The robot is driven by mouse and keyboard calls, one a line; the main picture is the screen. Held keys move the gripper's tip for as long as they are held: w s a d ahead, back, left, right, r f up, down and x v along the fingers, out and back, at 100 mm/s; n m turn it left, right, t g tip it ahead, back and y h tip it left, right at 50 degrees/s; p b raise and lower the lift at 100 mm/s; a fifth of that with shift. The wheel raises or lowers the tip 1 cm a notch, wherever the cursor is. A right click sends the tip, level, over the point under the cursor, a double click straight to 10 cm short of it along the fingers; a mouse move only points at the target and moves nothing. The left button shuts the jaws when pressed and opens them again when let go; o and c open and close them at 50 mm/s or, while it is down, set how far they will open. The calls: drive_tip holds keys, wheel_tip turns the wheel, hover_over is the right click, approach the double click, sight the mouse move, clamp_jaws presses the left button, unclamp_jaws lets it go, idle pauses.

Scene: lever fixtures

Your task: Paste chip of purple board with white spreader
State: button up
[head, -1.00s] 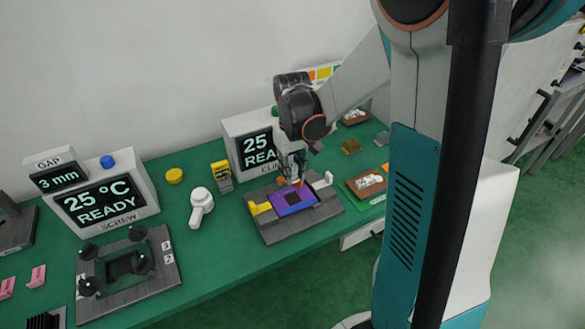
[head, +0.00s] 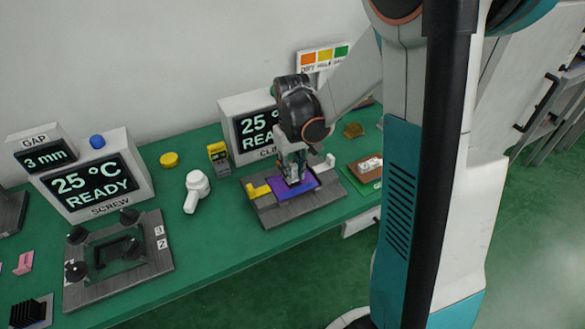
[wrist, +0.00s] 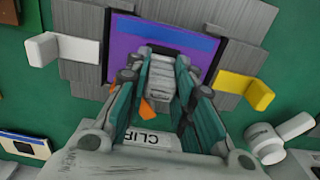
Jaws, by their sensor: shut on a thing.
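The purple board (head: 282,195) lies in the dark grey fixture of the CLIP station, between a yellow clamp (head: 258,190) and a white clamp (head: 330,161). In the wrist view the board (wrist: 125,40) shows a blue strip along its far edge. My gripper (head: 293,180) is down over the board's middle and hides the chip. A small orange piece (wrist: 147,108) shows beside the left finger.
A white handled tool (head: 196,190) lies left of the fixture. The SCREW station fixture (head: 118,260) with black knobs stands further left. A brown tray on a green card (head: 366,170) lies right of the fixture. Two displays stand behind.

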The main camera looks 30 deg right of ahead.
drive_tip(key=shift+f, duration=0.3)
idle(0.8)
drive_tip(key=shift+d, duration=0.1)
drive_tip(key=shift+w+d+r, duration=0.15)
drive_tip(key=shift+d, duration=0.35)
drive_tip(key=shift+w+a, duration=0.1)
drive_tip(key=shift+a, duration=1)
drive_tip(key=shift+d+b, duration=0.1)
drive_tip(key=shift+b, duration=0.2)
drive_tip(key=shift+s+d, duration=0.5)
drive_tip(key=shift+d, duration=0.4)
drive_tip(key=shift+a, duration=0.2)
drive_tip(key=shift+a, duration=0.8)
